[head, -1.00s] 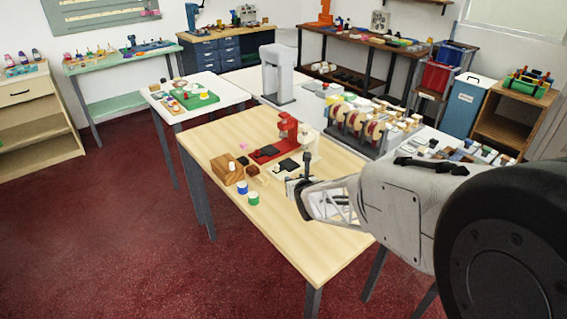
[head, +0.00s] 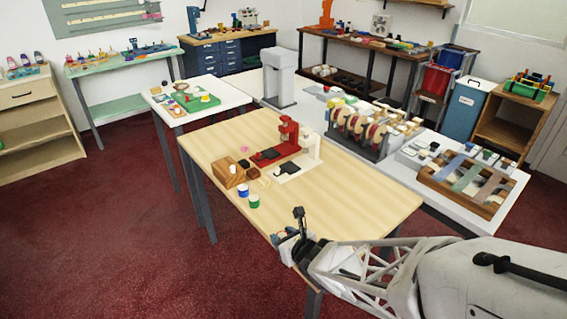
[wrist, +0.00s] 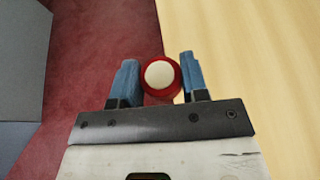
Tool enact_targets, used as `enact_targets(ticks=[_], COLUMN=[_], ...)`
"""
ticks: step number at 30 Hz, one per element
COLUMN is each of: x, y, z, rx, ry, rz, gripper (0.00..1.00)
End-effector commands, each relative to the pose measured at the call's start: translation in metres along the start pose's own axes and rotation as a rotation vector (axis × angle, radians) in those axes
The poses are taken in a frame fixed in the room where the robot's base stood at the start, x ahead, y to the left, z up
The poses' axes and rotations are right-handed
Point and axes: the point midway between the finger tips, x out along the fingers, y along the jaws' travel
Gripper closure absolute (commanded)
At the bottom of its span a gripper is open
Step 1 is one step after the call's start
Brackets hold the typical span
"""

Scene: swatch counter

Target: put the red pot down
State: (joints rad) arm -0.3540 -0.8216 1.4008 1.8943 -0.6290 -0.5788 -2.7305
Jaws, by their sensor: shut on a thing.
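The red pot (wrist: 147,88) shows in the wrist view as a round red rim with a pale, whitish round top. It sits between the two blue fingers of my gripper (wrist: 158,78), which is shut on it. The edge of the pale wooden table (wrist: 240,60) runs behind the pot, with red floor to the left. In the head view, my gripper (head: 288,240) is at the near front edge of the wooden table. I cannot make out the red pot in that view. How high the pot is above the table is not clear.
A blue pot (head: 242,191) and a green pot (head: 254,202) stand on the table beside a wooden block (head: 226,176). A red press (head: 288,132) and a white press (head: 308,151) stand farther back. The table's right part (head: 360,190) is bare.

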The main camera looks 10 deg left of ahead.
Motion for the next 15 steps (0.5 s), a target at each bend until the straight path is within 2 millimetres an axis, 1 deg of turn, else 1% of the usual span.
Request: enact_targets(ticks=[10, 15], x=[0.001, 0.0081], y=[-0.0005, -0.0025], z=[0.0003, 0.0022], rx=[0.0, 0.0], ry=[0.0, 0.0], rz=[-0.001, -0.001], gripper=[0.82, 0.82])
